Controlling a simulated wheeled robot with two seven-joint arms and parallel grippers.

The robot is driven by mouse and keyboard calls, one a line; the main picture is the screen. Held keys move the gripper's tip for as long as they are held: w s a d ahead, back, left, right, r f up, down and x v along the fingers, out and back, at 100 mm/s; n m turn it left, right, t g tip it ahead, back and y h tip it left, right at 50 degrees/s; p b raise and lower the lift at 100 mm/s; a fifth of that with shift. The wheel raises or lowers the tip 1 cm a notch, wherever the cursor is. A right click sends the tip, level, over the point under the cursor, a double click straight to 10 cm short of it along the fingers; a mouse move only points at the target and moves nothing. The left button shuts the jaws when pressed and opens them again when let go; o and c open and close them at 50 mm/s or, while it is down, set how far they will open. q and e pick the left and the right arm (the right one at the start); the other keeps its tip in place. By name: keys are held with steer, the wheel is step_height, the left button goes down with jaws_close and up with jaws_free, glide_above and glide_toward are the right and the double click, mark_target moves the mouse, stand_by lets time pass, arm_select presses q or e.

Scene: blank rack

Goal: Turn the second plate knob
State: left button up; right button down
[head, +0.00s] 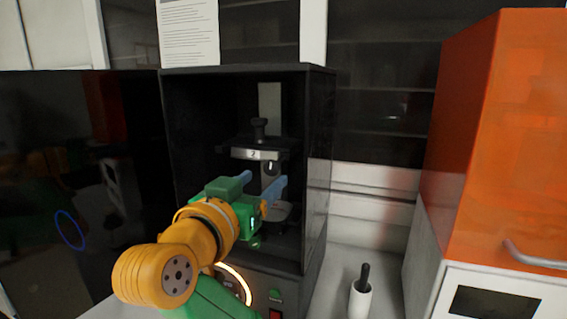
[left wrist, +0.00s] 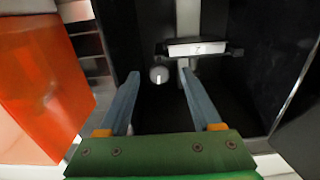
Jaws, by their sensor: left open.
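A black open-fronted unit (head: 318,160) holds a bracket with a white label plate (head: 255,154) reading 2. The label plate also shows in the left wrist view (left wrist: 196,48). A small round grey knob (left wrist: 159,75) with a white upright mark sits just below the label plate; in the head view the knob (head: 270,167) is partly visible above the fingers. My left gripper (head: 263,180) is open and reaches into the unit. In the left wrist view its blue fingers appear either side of the knob, with no contact visible. My right gripper is not in view.
A lit round dial (head: 246,285) and a green button (head: 275,295) are on the unit's lower front. An orange-and-white cabinet (head: 490,130) stands at the far right. Dark walls enclose the unit's sides.

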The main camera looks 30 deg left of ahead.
mark_target(270, 170)
arm_select(q)
steer(key=r+p, duration=0.1)
steer(key=p, duration=0.2)
steer(key=shift+s+d+r, duration=0.2)
steer(key=shift+s+r, duration=0.1)
steer(key=shift+r, duration=0.05)
steer(key=x, duration=0.3)
steer(key=f+x, duration=0.1)
steer(key=x, duration=0.1)
steer(key=shift+w+f, duration=0.1)
steer(key=shift+w, duration=0.3)
steer(key=shift+s, duration=0.25)
steer(key=shift+c, duration=0.9)
jaws_close()
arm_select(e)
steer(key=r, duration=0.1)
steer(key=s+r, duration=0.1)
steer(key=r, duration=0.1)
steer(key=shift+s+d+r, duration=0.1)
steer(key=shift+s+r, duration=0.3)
